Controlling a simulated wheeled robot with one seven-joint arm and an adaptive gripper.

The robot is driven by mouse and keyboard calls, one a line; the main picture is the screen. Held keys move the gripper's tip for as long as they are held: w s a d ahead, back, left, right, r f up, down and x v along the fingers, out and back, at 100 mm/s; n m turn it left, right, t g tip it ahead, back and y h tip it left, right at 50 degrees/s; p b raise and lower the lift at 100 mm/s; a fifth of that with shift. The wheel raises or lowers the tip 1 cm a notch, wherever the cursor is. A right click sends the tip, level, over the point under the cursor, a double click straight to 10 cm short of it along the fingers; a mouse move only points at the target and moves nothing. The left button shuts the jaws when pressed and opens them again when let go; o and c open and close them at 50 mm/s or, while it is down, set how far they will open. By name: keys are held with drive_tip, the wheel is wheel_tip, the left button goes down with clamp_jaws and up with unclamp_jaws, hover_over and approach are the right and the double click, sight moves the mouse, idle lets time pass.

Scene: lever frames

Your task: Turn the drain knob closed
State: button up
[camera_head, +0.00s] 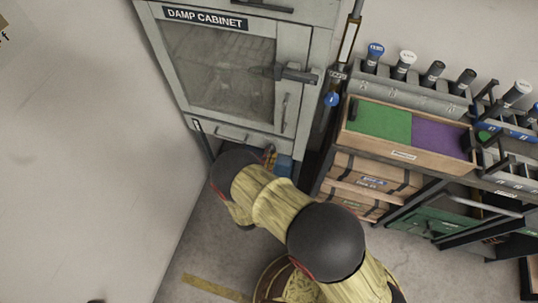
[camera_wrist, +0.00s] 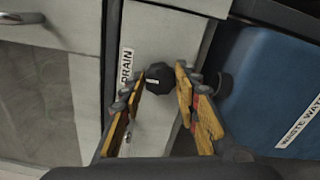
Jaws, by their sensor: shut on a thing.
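The drain knob (camera_wrist: 159,78) is a black lobed knob on a pale panel in the wrist view, with a white mark on its face. A white "DRAIN" label (camera_wrist: 126,68) is on the panel to its left. My gripper (camera_wrist: 163,84) has its yellow-padded fingers on either side of the knob and is shut on it. In the head view, my arm reaches to the lower part of the damp cabinet (camera_head: 322,45) and hides the knob. The yellow of a finger (camera_head: 270,156) shows there just below the cabinet's drawer.
A blue waste water container (camera_wrist: 270,85) stands close on the right in the wrist view. In the head view, a bench with a green and purple tray (camera_head: 402,152) and several capped tubes is to the right of the cabinet. Open floor (camera_head: 215,245) lies left of my arm.

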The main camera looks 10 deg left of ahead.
idle(0.3)
drive_tip(key=o, duration=1.1)
drive_tip(key=shift+o, duration=0.3)
drive_tip(key=s, duration=1.2)
drive_tip(key=shift+a, duration=0.45)
